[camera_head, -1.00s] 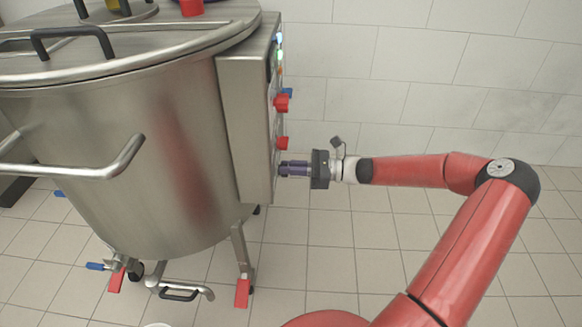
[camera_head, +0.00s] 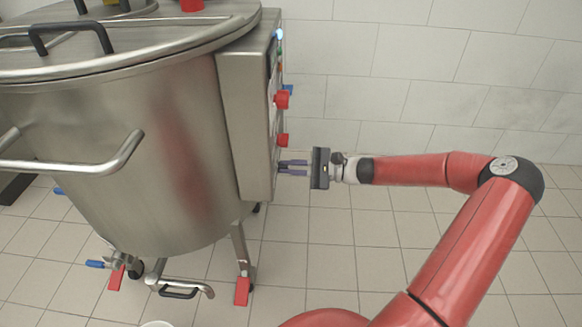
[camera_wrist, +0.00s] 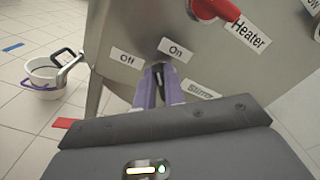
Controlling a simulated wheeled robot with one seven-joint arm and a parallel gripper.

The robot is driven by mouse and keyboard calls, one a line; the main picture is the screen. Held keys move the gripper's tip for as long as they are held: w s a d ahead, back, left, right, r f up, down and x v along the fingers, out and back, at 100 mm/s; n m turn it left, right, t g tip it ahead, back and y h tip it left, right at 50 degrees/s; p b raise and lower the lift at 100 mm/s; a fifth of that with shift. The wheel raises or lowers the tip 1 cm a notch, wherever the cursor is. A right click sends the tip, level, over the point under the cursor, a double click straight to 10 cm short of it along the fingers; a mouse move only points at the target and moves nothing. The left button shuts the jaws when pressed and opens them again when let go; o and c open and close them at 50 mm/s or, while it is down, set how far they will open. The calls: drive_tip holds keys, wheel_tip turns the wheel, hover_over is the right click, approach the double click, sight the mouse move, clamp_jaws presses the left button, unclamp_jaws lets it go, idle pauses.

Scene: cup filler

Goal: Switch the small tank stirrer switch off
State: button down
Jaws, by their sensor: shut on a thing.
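The steel tank (camera_head: 100,150) stands at the left in the head view, with a control box (camera_head: 245,130) on its right side. My gripper (camera_head: 282,167) reaches the low part of the box's panel from the right. In the wrist view, its purple fingers (camera_wrist: 157,80) are shut on the dark stirrer switch (camera_wrist: 158,74), below the "Off" label (camera_wrist: 126,58) and the "On" label (camera_wrist: 175,51). A partly hidden "Stirrer" label (camera_wrist: 202,91) is at their right. The fingers cover much of the switch, so I cannot tell its exact setting.
A red heater knob (camera_wrist: 215,9) with a "Heater" label (camera_wrist: 248,32) is above right in the wrist view. Red knobs (camera_head: 281,99) stick out higher on the panel. A white bucket (camera_wrist: 45,76) stands on the floor.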

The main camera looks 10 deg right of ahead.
drive_tip(key=n, duration=0.2)
drive_tip(key=n+b, duration=0.2)
drive_tip(key=n, duration=0.1)
drive_tip(key=shift+s+f+n, duration=0.2)
drive_tip(key=shift+f+n, duration=0.1)
drive_tip(key=shift+f, duration=0.05)
drive_tip(key=shift+a+f+n+b, duration=0.15)
drive_tip(key=shift+n+b, duration=0.9)
drive_tip(key=shift+n, duration=1.15)
drive_tip(key=c, duration=1.5)
unclamp_jaws()
drive_tip(key=v, duration=0.8)
